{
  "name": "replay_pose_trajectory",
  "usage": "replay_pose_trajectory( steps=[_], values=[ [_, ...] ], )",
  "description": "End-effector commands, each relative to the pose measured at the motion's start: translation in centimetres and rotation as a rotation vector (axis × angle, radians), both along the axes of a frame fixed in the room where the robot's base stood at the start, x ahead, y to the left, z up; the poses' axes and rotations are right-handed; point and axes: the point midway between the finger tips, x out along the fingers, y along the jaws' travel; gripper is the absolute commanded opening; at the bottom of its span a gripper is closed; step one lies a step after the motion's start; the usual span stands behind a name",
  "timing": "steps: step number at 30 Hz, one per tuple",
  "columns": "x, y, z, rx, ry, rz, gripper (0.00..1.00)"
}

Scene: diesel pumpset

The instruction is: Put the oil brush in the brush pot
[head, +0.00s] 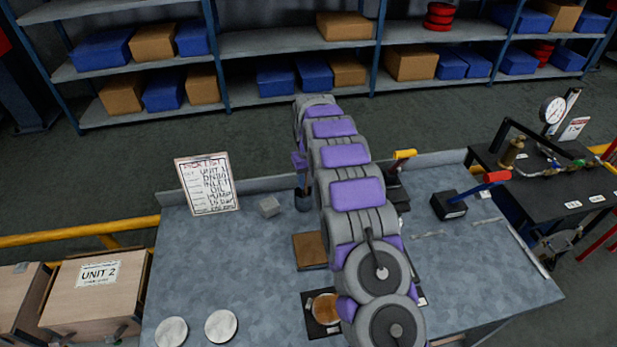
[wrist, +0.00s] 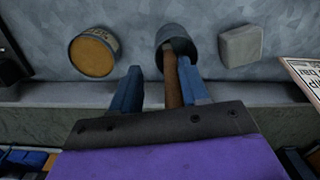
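The brush pot is a small dark cup (head: 303,203) standing on the bench beside my arm; the wrist view shows its round rim and dark inside (wrist: 172,30). The oil brush shows as a brown handle (wrist: 173,82), its far end inside the pot's mouth and its near end running under my gripper's body. The bristles are hidden. My gripper (wrist: 160,70) has two blue fingers spread apart at the pot. The handle lies between them, close to the right finger, with a clear gap to the left one. In the head view, the gripper (head: 300,163) is partly hidden by my arm.
A grey block (head: 269,206) stands close to the pot, and a checklist board (head: 208,184) beyond it. A round tin with an orange top (wrist: 94,52) is on the pot's other side. The bench's back edge lip (head: 265,184) is near. The bench's left middle is clear.

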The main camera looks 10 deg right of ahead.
Motion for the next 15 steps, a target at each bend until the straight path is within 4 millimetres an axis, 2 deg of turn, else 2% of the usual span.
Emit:
replay_pose_trajectory(
  steps=[5, 11, 15],
  values=[
    [0.1, 0.8, 0.4, -0.007, -0.008, 0.003, 0.43],
    [0.1, 0.0, 0.9, 0.001, -0.012, 0.003, 0.43],
    [0.1, -0.7, 2.2, 0.009, -0.014, 0.001, 0.43]
  ],
)
